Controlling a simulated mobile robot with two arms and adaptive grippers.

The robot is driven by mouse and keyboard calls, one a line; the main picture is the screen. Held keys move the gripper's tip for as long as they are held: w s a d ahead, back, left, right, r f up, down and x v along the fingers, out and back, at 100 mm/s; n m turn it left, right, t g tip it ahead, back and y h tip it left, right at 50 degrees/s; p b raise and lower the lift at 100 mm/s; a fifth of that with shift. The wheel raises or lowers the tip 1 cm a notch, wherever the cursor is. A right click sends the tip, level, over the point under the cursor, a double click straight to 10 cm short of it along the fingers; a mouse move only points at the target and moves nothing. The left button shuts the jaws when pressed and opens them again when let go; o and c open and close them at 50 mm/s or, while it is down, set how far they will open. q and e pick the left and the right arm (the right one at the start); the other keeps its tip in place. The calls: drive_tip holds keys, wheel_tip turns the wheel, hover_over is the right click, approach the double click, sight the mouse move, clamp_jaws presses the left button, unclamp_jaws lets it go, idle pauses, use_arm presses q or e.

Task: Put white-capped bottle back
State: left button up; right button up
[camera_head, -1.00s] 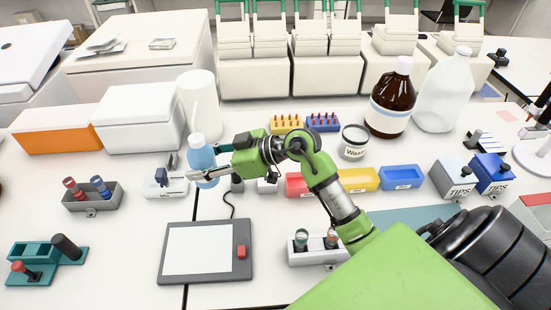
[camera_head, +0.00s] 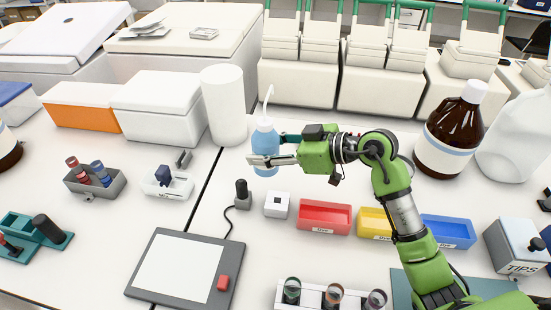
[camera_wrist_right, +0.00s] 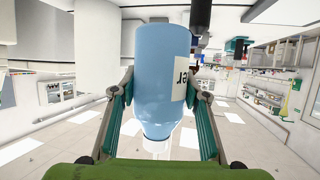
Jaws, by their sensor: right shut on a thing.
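A pale blue bottle (camera_head: 265,150) with a white cap and a thin white spout is upright in the head view. It is to the right of the white paper roll. My right gripper (camera_head: 270,160) is shut on its body from the right. In the right wrist view the blue bottle (camera_wrist_right: 162,70) sits between the two fingers of my right gripper (camera_wrist_right: 160,100), with part of its label showing. Whether its base touches the table is hard to tell. A brown bottle (camera_head: 450,135) with a white cap stands at the back right. My left gripper is not in view.
The white paper roll (camera_head: 224,105) and a white box (camera_head: 160,108) stand left of the held bottle. White machines (camera_head: 300,78) line the back. A red tray (camera_head: 324,217), a small white block (camera_head: 277,204) and a dark-framed pad (camera_head: 183,270) lie in front. Bare table shows around the pad.

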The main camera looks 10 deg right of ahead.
drive_tip(key=shift+w+d+f, duration=0.6)
drive_tip(key=shift+w+f, duration=0.6)
drive_tip(key=shift+f, duration=0.5)
drive_tip(key=shift+w+d+f, duration=0.6)
drive_tip(key=shift+w+f, duration=0.65)
drive_tip(key=shift+f, duration=0.5)
drive_tip(key=shift+w+d+f, duration=0.6)
drive_tip(key=shift+w+f, duration=0.6)
drive_tip(key=shift+f, duration=0.5)
drive_tip(key=shift+f, duration=0.1)
drive_tip(key=o, duration=0.7)
drive_tip(key=shift+f, duration=0.1)
drive_tip(key=shift+o, duration=0.2)
drive_tip(key=shift+s+d+r, duration=0.1)
drive_tip(key=shift+r, duration=0.1)
drive_tip(key=v, duration=1.1)
drive_tip(key=shift+s+d+r+b, duration=0.15)
drive_tip(key=shift+s+d+b, duration=0.1)
drive_tip(key=shift+d+b, duration=0.1)
